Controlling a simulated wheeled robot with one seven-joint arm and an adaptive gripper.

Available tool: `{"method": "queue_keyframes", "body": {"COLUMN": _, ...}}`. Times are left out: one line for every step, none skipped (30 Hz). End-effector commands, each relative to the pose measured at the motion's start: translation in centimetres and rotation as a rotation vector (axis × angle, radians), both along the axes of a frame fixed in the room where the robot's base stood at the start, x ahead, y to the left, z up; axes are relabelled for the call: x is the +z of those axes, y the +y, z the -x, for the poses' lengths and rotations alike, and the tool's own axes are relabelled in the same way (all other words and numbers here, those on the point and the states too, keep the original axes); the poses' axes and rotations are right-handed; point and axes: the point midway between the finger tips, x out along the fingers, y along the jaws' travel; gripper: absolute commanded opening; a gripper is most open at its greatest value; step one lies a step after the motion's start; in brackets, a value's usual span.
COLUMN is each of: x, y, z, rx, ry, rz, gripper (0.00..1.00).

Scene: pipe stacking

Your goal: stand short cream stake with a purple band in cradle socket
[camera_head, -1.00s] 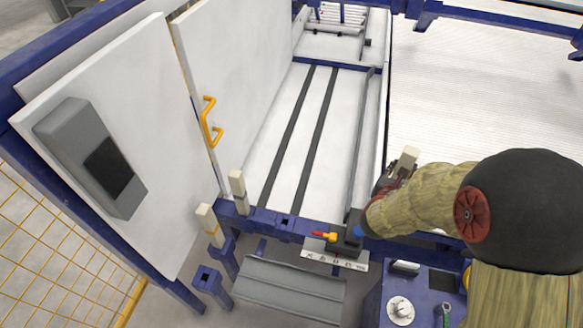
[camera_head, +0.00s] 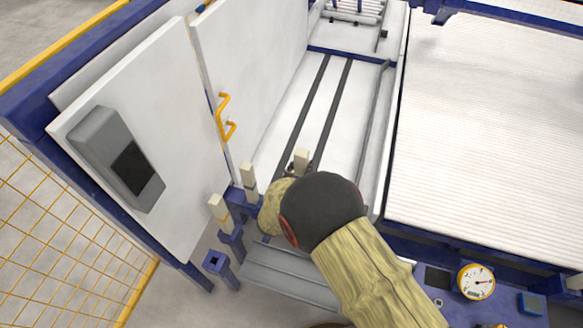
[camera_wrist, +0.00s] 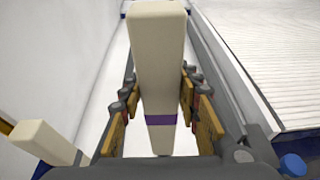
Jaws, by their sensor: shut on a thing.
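A cream stake with a purple band (camera_wrist: 157,60) stands upright between the orange-padded fingers of my gripper (camera_wrist: 159,108), which is shut on it. In the head view only the stake's top (camera_head: 302,158) shows, above my arm; my arm hides my gripper and most of the stake. Two other cream stakes stand upright at the cradle's front left: one with an orange band (camera_head: 220,212) and one with a dark band (camera_head: 249,180). An empty square blue socket (camera_head: 215,262) stands in front of them. The cradle's front edge right of the stakes is hidden by my arm.
A white door panel with a yellow handle (camera_head: 225,117) stands left of the cradle bed (camera_head: 295,105). A grey ribbed step (camera_head: 285,275) lies below the front edge. A gauge (camera_head: 477,282) sits on the blue bench at right. A white ribbed surface (camera_head: 490,120) fills the right.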

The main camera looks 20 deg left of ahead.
Motion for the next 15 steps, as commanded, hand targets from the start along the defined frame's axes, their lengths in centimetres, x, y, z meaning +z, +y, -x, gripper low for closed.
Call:
{"method": "queue_keyframes", "body": {"x": -0.1, "y": 1.0, "z": 0.7, "rx": 0.012, "ry": -0.002, "rz": 0.0, "gripper": 0.0}}
{"method": "queue_keyframes", "body": {"x": -0.2, "y": 1.4, "z": 1.0, "rx": 0.015, "ry": -0.002, "rz": 0.001, "gripper": 0.0}}
{"method": "queue_keyframes", "body": {"x": -0.4, "y": 1.8, "z": 1.4, "rx": 0.021, "ry": -0.002, "rz": 0.002, "gripper": 0.0}}
{"method": "queue_keyframes", "body": {"x": -0.5, "y": 2.1, "z": 1.6, "rx": 0.023, "ry": -0.002, "rz": 0.002, "gripper": 0.0}}
{"method": "queue_keyframes", "body": {"x": -0.6, "y": 2.2, "z": 1.8, "rx": 0.025, "ry": -0.002, "rz": 0.002, "gripper": 0.0}}
{"method": "queue_keyframes", "body": {"x": -0.8, "y": 2.4, "z": 2.0, "rx": 0.026, "ry": -0.001, "rz": 0.002, "gripper": 0.0}}
{"method": "queue_keyframes", "body": {"x": -0.8, "y": 2.5, "z": 2.1, "rx": 0.027, "ry": -0.001, "rz": 0.002, "gripper": 0.0}}
{"method": "queue_keyframes", "body": {"x": -0.9, "y": 2.6, "z": 2.1, "rx": 0.027, "ry": -0.001, "rz": 0.002, "gripper": 0.0}}
{"method": "queue_keyframes", "body": {"x": -1.1, "y": 2.6, "z": 2.2, "rx": 0.028, "ry": -0.002, "rz": 0.002, "gripper": 0.0}}
{"method": "queue_keyframes", "body": {"x": -1.2, "y": 2.6, "z": 2.2, "rx": 0.028, "ry": -0.002, "rz": 0.002, "gripper": 0.0}}
{"method": "queue_keyframes", "body": {"x": -1.4, "y": 2.6, "z": 2.2, "rx": 0.028, "ry": -0.001, "rz": 0.002, "gripper": 0.0}}
{"method": "queue_keyframes", "body": {"x": -1.6, "y": 2.6, "z": 2.2, "rx": 0.028, "ry": -0.001, "rz": 0.002, "gripper": 0.0}}
{"method": "queue_keyframes", "body": {"x": -1.9, "y": 2.6, "z": 2.2, "rx": 0.028, "ry": -0.001, "rz": 0.002, "gripper": 0.0}}
{"method": "queue_keyframes", "body": {"x": -2.1, "y": 2.6, "z": 2.2, "rx": 0.028, "ry": -0.001, "rz": 0.002, "gripper": 0.0}}
{"method": "queue_keyframes", "body": {"x": -2.5, "y": 2.6, "z": 2.2, "rx": 0.028, "ry": -0.001, "rz": 0.002, "gripper": 0.0}}
